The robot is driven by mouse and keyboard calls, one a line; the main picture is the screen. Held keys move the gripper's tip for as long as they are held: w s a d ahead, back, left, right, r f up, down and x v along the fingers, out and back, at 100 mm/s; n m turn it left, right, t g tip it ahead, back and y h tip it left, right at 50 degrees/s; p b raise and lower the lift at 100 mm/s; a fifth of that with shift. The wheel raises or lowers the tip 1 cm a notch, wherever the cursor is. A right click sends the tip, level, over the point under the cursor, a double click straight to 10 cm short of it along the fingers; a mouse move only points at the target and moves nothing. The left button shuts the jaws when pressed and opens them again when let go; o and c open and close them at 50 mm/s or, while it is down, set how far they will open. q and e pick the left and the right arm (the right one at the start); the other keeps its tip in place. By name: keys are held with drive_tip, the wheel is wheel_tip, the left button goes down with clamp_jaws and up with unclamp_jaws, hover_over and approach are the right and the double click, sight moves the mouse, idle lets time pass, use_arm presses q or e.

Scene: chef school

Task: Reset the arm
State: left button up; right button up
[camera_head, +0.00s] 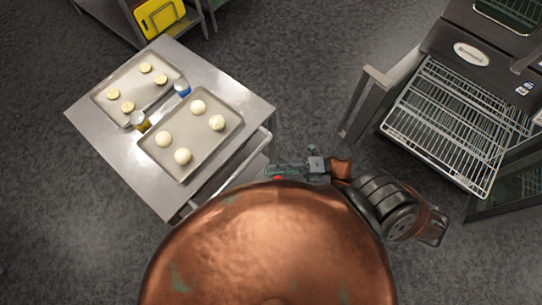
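My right arm shows at the lower middle right, bent beside my copper-coloured body. My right gripper (296,168) points left, just above the edge of my body and clear of the table's lower right side. It is small and seen edge-on, so I cannot tell whether its fingers are open or shut. I see nothing hanging from it. My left arm and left gripper are not in view.
A steel table (225,84) at the left bears a tray of cut rounds (112,82), a tray of pale dough balls (207,151) and small utensils between them. At the right, an open oven (455,50) has its wire rack (450,120) out. Floor between is clear.

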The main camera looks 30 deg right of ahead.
idle(0.3)
drive_tip(key=w+d+f+m+t+h, duration=0.2)
drive_tip(key=w+d+f+m+h, duration=0.15)
drive_tip(key=d+f+m, duration=0.35)
drive_tip(key=w+d+f+m+t+h, duration=0.25)
drive_tip(key=f+m+h, duration=0.2)
drive_tip(key=f, duration=0.55)
drive_tip(key=s+d+f+m+g+h, duration=0.1)
drive_tip(key=s+d+f+m+h, duration=0.2)
drive_tip(key=f, duration=0.5)
drive_tip(key=d+f+m+g+h, duration=0.1)
drive_tip(key=d+f+m+h, duration=0.35)
drive_tip(key=f, duration=0.35)
drive_tip(key=s+f+m+g+h, duration=0.2)
drive_tip(key=s+f+m+g, duration=0.35)
drive_tip(key=s+f, duration=0.75)
drive_tip(key=s+a+f+m+g, duration=0.2)
drive_tip(key=s+f+m, duration=0.1)
drive_tip(key=s, duration=0.5)
drive_tip(key=s+a+f+m+g, duration=0.2)
drive_tip(key=s+f, duration=0.4)
drive_tip(key=s, duration=0.3)
drive_tip(key=shift+a+f+m+g, duration=0.2)
drive_tip(key=shift+a+m+g, duration=0.15)
drive_tip(key=shift+m+g, duration=0.3)
